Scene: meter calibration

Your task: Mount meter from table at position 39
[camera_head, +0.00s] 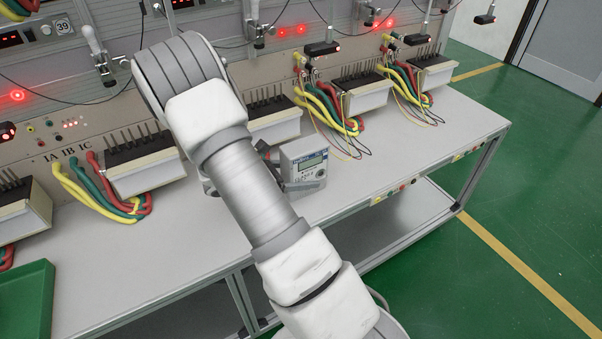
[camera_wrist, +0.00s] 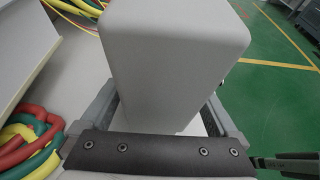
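The meter (camera_head: 304,164) is a light grey box with a small greenish display, upright at or just above the table, right of my forearm; I cannot tell whether it touches the table. In the wrist view its plain grey casing (camera_wrist: 170,60) fills the middle. My gripper (camera_wrist: 160,110) has one finger on each side of the casing. I cannot tell whether the fingers press on it; in the head view my arm mostly hides them. The label 39 (camera_head: 64,27) is on the panel at upper left. Below it is a black-topped terminal block (camera_head: 142,162) with a lever clamp (camera_head: 97,52) above.
The grey table (camera_head: 115,265) has clear room along its front. Yellow, green and red cables (camera_head: 100,195) loop beside the blocks, with more cables (camera_head: 330,110) behind the meter. A green tray (camera_head: 25,300) is at lower left. The table's right edge borders a green floor (camera_head: 520,200).

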